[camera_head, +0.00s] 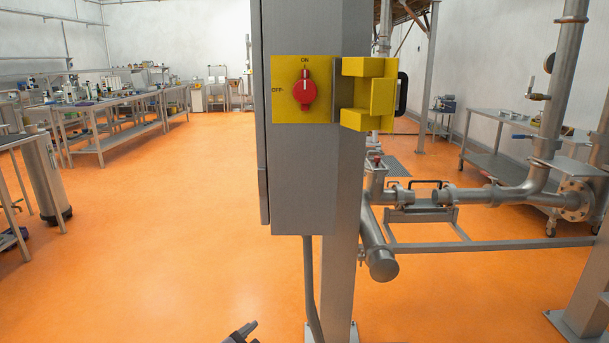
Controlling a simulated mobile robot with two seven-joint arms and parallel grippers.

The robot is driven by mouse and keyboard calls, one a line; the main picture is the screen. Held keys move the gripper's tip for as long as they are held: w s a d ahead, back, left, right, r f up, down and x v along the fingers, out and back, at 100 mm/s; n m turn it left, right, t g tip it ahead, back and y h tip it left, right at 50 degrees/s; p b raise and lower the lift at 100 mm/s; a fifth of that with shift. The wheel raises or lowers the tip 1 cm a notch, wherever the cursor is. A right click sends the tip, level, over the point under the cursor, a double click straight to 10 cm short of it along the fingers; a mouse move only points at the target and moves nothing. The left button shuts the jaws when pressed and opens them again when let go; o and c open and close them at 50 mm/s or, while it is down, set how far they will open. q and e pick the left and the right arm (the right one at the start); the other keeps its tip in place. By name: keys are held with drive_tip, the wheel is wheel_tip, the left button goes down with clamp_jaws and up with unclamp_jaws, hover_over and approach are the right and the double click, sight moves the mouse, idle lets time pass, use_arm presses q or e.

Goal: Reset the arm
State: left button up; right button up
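A red rotary switch (305,91) sits on a yellow plate (284,112) on the front of a grey cabinet (303,190). Its knob is upright, under the ON mark; the OFF mark is at the left. A small part of what looks like my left gripper (243,333) shows at the bottom edge, below and left of the cabinet, well apart from the switch. Most of it is cut off, so I cannot tell its opening. My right gripper is not in view.
A yellow bracket (368,95) with a black handle (402,94) juts out right of the switch. A metal post (343,240) and a cable (312,285) run down below the cabinet. Steel pipes (480,195) fill the right. Benches (110,125) stand at left; the orange floor (170,240) between is open.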

use_arm(q)
drive_tip(key=s+a+f+n, duration=0.2)
drive_tip(key=s+a+f, duration=0.2)
drive_tip(key=s, duration=0.3)
drive_tip(key=s+a+f+n+g+y, duration=0.1)
drive_tip(key=s+a+f+n, duration=0.2)
drive_tip(key=s+f, duration=0.4)
drive_tip(key=s+a+f+n+y, duration=0.1)
drive_tip(key=s+a+f+n, duration=0.1)
drive_tip(key=s+a+f, duration=0.3)
drive_tip(key=s+f, duration=0.1)
drive_tip(key=s, duration=0.2)
drive_tip(key=shift+s+a+n+g, duration=0.3)
drive_tip(key=shift+s+n, duration=0.1)
